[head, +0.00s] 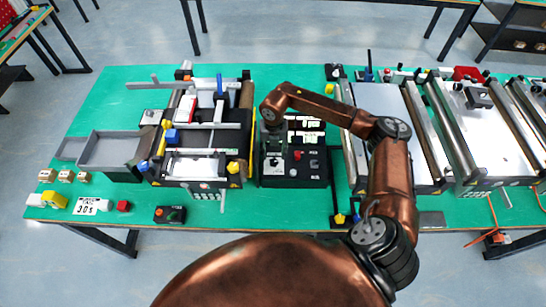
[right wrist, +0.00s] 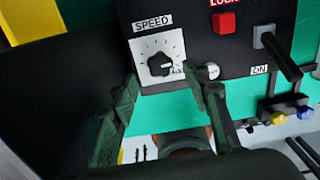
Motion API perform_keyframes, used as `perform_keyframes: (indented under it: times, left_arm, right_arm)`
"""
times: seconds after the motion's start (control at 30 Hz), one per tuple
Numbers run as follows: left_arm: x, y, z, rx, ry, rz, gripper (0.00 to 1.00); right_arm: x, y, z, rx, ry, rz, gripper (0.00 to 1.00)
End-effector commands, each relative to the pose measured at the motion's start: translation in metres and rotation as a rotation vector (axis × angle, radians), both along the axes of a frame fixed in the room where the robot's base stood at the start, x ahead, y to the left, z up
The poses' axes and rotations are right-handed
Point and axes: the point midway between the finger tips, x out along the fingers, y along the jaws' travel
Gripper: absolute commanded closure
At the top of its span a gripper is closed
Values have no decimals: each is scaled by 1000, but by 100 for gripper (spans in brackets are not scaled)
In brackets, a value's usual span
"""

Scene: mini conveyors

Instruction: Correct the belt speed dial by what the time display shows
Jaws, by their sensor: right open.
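The speed dial is a black knob (right wrist: 160,65) on a white scale plate marked SPEED, on the black control box (head: 312,179). Its white pointer mark is small, and I cannot read its exact setting. My right gripper (right wrist: 160,77) is open, its two dark fingers to the left and right of the knob's lower part in the wrist view. I cannot tell whether they touch it. In the head view my right arm reaches over the box and hides part of it. Two lit displays (head: 305,131) show on the box, too small to read. My left gripper is not in view.
The box also carries a red button (right wrist: 224,22) and a black lever switch (right wrist: 278,52). A white card (head: 86,207) reading about 30s lies at the table's front left. Conveyors stand on both sides, with a grey tray (head: 106,168) at the left.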

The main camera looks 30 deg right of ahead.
Motion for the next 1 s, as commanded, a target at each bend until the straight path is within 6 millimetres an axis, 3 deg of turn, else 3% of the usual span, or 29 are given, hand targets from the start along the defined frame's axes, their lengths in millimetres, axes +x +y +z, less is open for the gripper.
perform_keyframes:
  times: [0.3, 0.63, 1.0]
  left_arm:
    - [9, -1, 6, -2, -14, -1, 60]
    - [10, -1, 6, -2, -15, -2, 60]
    - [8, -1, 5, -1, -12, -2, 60]
  right_arm:
    - [0, 0, -39, 1, 0, -1, 57]
    - [-1, -1, -43, 0, -1, -2, 57]
    - [-1, -1, -43, 0, -1, -2, 81]
